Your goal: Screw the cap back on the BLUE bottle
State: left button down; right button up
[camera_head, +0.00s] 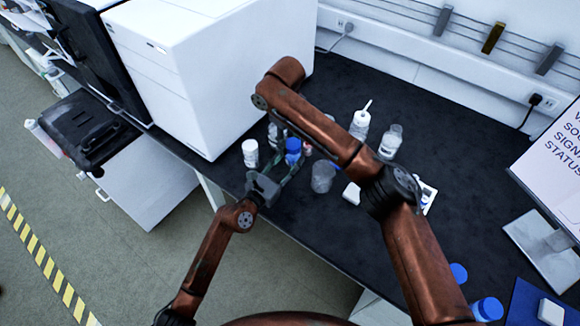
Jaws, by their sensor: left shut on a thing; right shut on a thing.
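My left gripper (281,163) reaches in from the lower left. Its dark fingers are shut around the blue bottle (293,151), which stands over the dark bench near its front left edge. My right arm arches over this spot from the right, and its forearm covers the area just behind the bottle. My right gripper is hidden behind that arm, so what it holds does not show. I cannot make out the bottle's neck or whether a cap touches it.
A white-capped bottle (250,153) stands left of the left gripper. A clear beaker (322,177), a wash bottle (360,122) and a clear bottle (391,141) stand to the right. A big white instrument (205,75) borders the left. Blue-capped items (487,309) sit lower right.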

pick_arm(q)
jog(key=shift+s+d, duration=0.1)
jog(key=shift+d, duration=0.1)
pick_arm(e)
jog(key=m, duration=0.4)
jog(key=shift+w+d+r, duration=0.1)
jog(key=shift+w+d, duration=0.1)
jog(key=shift+w, duration=0.05)
jog(key=o, duration=0.9)
pick_arm(q)
jog(key=shift+a, duration=0.1)
pick_arm(e)
jog(key=o, duration=0.4)
jog(key=shift+o, duration=0.2)
jog(key=shift+s, duration=0.1)
notch_tip(320, 180, up, 12)
jog(key=shift+s+a, duration=0.25)
jog(key=shift+s, duration=0.1)
pick_arm(q)
jog(key=c, duration=1.1)
grip_release()
jog(key=shift+c, duration=0.2)
